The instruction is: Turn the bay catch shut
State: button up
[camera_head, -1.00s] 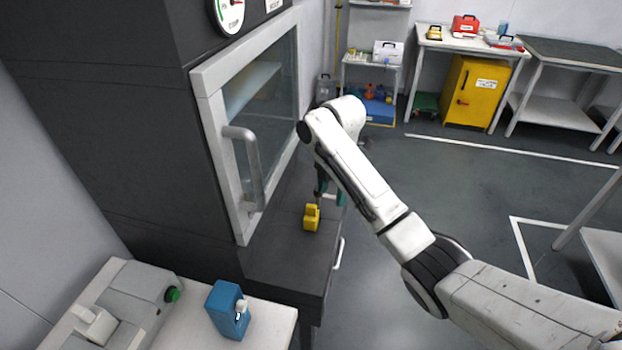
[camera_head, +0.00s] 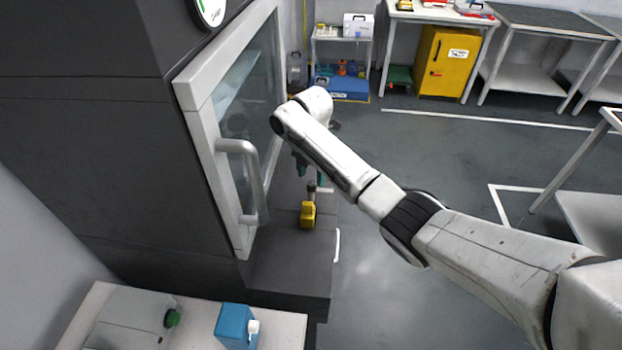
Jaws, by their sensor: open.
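A small yellow block (camera_head: 307,214) with a grey upright stem on top sits on the dark ledge in front of the glazed cabinet door. I cannot tell for sure whether it is the bay catch; no other catch is clear in view. My gripper (camera_head: 311,173) has green fingers and hangs at the end of my white arm, just above and behind the block in the picture. It is open, with nothing seen between its fingers. My arm's wrist hides part of it. Whether the fingers touch the stem cannot be told.
The dark cabinet has a glazed door with a light frame and a grey bar handle (camera_head: 252,180) close to the left of my gripper.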

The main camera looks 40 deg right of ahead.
aim_at(312, 183)
jog(key=shift+f, duration=1.55)
grip_shut()
